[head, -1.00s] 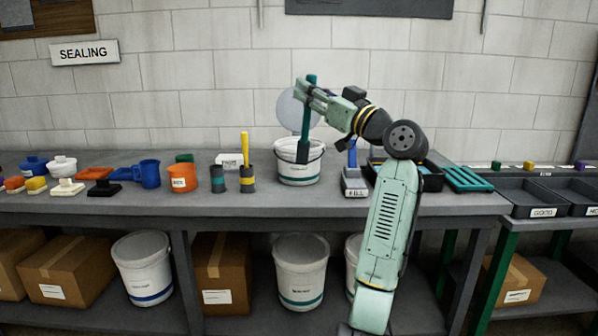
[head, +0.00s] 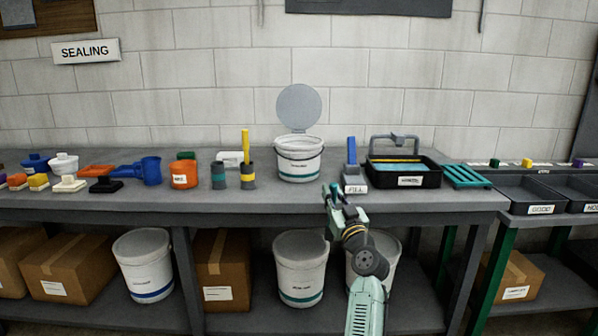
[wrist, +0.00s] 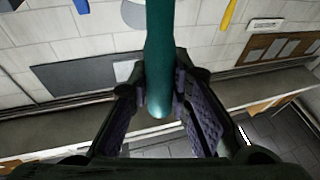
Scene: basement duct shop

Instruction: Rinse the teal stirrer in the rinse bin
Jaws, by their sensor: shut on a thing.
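My gripper (wrist: 165,100) is shut on the teal stirrer (wrist: 160,50). Its teal handle end sits between the pads, and the shaft runs out of the top of the wrist view. In the head view my gripper (head: 338,203) is low, by the bench's front edge. Little of the stirrer can be made out there, and its paddle end is not clear. A black bin (head: 404,181) with pale blue liquid and a raised handle stands on the bench to the right of my gripper. Its label is too small to read.
A white bucket (head: 299,166) with its lid raised stands behind and left of my gripper. A blue-handled tool (head: 351,160) stands beside the black bin. A teal rack (head: 467,177) lies right of it. Two cups (head: 219,176) (head: 248,180) stand left of the bucket.

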